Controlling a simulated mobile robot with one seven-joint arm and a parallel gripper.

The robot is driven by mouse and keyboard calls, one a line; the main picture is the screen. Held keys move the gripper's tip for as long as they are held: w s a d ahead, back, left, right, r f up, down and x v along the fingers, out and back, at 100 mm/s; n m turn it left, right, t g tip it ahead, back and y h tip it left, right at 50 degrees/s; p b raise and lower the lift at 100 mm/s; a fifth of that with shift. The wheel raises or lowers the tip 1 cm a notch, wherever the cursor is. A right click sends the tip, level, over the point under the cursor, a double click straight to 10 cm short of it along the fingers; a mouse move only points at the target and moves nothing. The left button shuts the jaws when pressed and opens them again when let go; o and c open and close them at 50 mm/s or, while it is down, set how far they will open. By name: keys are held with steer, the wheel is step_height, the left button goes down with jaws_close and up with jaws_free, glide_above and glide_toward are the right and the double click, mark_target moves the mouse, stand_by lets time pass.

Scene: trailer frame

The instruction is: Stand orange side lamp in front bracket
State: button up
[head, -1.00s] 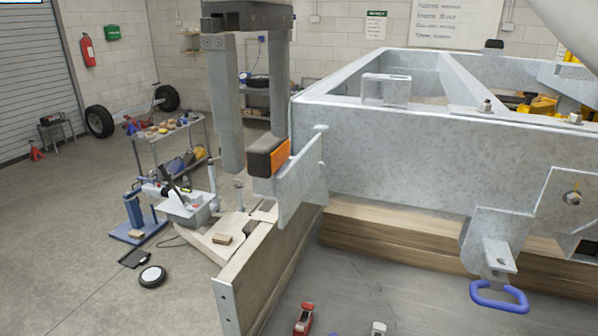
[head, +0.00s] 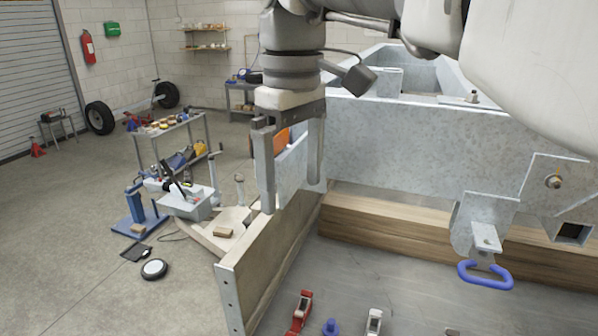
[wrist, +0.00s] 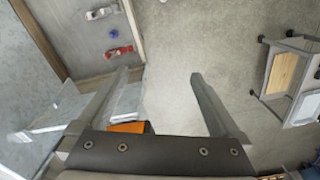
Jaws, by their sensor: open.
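The orange side lamp (head: 282,141) shows as a small orange patch at the galvanised front bracket (head: 291,172), on the trailer frame's near left corner. My gripper (head: 292,196) is open and hangs in front of both, hiding most of the lamp. In the wrist view the lamp (wrist: 127,127) shows as an orange strip near the base of the left finger, beside a grey bracket plate (wrist: 126,103). No lamp lies between the fingertips (wrist: 161,75), with bare floor beyond them. How the lamp sits in the bracket is hidden.
The galvanised trailer frame (head: 405,135) rests on timber (head: 380,220) to the right. A low side board (head: 268,255) runs below the bracket. Red and blue items (head: 301,312) lie on the grey surface at the front. A tool trolley (head: 175,140) stands behind left on open floor.

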steer(key=w+d+f+m+b, duration=0.2)
steer(key=f+b, duration=0.3)
steer(key=f, duration=0.8)
steer(key=w+d+f+m+b, duration=0.3)
steer(key=w+d+f+b, duration=0.2)
steer(key=f, duration=0.7)
steer(key=shift+f, duration=0.4)
steer(key=s+d+m+t, duration=0.2)
steer(key=s+d, duration=0.1)
steer(key=s, duration=0.5)
steer(key=s+d+r+m+t, duration=0.1)
steer(key=s+d+m+t, duration=0.1)
steer(key=s, duration=0.7)
steer(key=shift+d+r+m+t, duration=0.25)
steer(key=shift+d+m+t, duration=0.15)
steer(key=shift+d+t, duration=0.35)
